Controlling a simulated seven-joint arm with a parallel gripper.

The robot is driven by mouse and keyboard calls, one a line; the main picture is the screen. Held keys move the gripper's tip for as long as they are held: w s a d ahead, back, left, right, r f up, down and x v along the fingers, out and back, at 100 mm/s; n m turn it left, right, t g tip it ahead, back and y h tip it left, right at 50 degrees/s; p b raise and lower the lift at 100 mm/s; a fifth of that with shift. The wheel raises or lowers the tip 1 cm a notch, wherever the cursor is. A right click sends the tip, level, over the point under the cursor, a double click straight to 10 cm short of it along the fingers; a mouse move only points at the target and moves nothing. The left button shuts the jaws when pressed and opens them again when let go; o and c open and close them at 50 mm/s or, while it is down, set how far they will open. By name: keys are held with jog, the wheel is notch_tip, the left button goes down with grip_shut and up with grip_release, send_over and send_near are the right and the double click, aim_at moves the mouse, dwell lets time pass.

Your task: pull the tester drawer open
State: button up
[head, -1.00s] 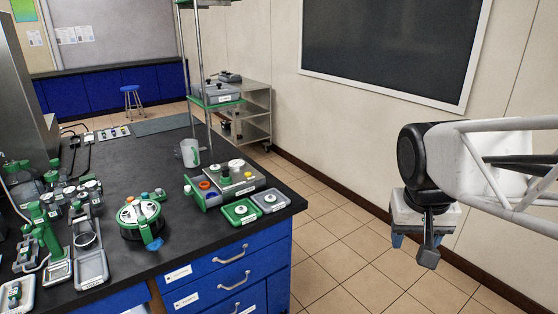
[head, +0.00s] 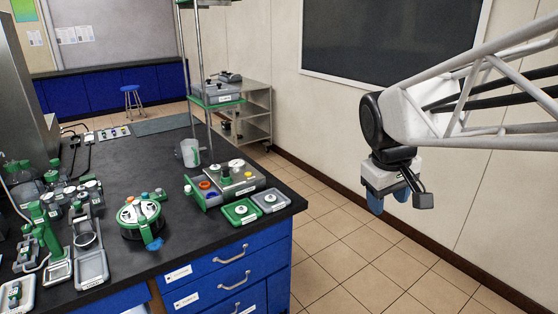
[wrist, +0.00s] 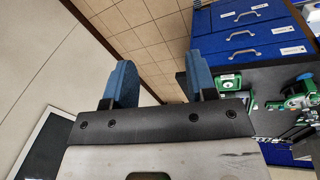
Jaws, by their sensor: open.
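A stack of blue drawers with silver bar handles is in the front of the black bench. The top drawer (head: 215,265) and the one below it (head: 205,291) carry white labels too small to read, so I cannot tell which is the tester drawer. The drawers look shut. They also show in the wrist view (wrist: 225,37), at the upper right. My gripper (head: 389,198) is open and empty, its blue fingers pointing down over the floor, well right of the drawers. In the wrist view both fingers (wrist: 162,82) stand apart with nothing between them.
The bench top (head: 145,178) holds a round green-rimmed device (head: 140,218), a grey unit with knobs (head: 238,182), and green and grey trays (head: 241,211) near its right corner. A wheeled shelf (head: 256,115) stands behind. The tiled floor (head: 340,240) right of the bench is clear.

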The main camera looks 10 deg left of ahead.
jog(key=w+a+r+n+h, duration=0.1)
jog(key=w+a+n, duration=0.5)
jog(key=w+a, duration=0.8)
jog(key=n+t+h, duration=0.4)
jog(key=n+t, duration=0.1)
jog(key=n, duration=1)
send_over(187, 187)
jog(key=s+a, duration=0.5)
notch_tip(187, 187, down, 23)
jog(key=shift+w, duration=0.25)
jog(key=shift+d, duration=0.1)
jog(key=shift+w+f, duration=0.1)
jog(key=shift+f, duration=0.05)
jog(key=shift+x, duration=3.8)
jog(key=shift+f, duration=0.1)
grip_shut()
